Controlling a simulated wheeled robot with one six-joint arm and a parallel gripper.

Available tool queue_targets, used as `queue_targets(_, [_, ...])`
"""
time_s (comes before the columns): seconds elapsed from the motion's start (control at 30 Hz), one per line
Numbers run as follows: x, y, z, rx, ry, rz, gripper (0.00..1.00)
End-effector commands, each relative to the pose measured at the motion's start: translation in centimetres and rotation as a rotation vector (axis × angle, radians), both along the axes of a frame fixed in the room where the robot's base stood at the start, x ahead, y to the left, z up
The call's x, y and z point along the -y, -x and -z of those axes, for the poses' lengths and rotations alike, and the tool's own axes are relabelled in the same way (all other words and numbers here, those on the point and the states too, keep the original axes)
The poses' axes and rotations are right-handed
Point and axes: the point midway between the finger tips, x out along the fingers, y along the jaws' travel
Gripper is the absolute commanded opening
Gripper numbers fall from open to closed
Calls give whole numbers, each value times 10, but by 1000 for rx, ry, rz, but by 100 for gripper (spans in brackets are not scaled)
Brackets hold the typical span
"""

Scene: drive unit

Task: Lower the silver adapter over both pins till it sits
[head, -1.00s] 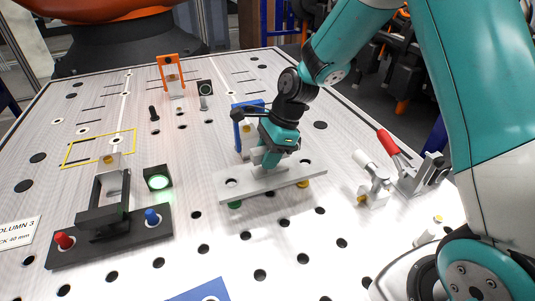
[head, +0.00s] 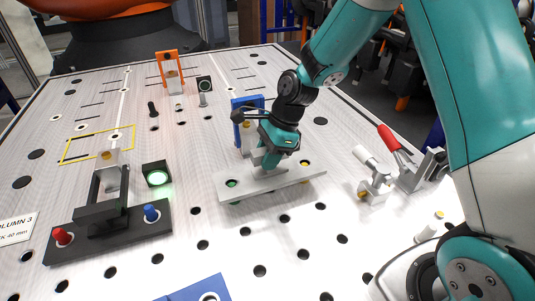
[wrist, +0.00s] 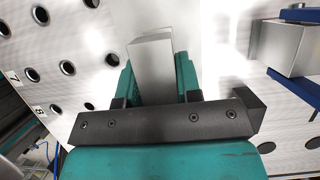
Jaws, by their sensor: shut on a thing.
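The silver adapter (head: 258,185) is a flat bar with an upright grip block and a hole near each end. In the head view a green pin (head: 232,183) shows in its left hole and a yellow pin (head: 304,163) in its right hole. The bar looks level and low over the table; I cannot tell whether a gap remains under it. My gripper (head: 270,158) is shut on the grip block. In the wrist view the teal fingers (wrist: 157,80) are on either side of the silver block; the pins are hidden there.
A blue bracket (head: 239,128) stands just behind the adapter. A red-handled clamp (head: 390,138) is at right. A black fixture with a red knob (head: 62,236) and a blue knob (head: 151,213) is at left, near a lit green lamp (head: 157,177).

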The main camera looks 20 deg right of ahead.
Motion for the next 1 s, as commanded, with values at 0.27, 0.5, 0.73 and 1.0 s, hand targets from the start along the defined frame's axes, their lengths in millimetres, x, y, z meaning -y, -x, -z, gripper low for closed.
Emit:
queue_targets(0.27, [0,-1,8,3,-1,-1,0])
queue_targets(0.5, [0,0,16,3,-1,-1,0])
queue_targets(0.73, [0,-1,23,3,-1,-1,0])
queue_targets(1.0, [0,-1,31,4,-1,-1,0])
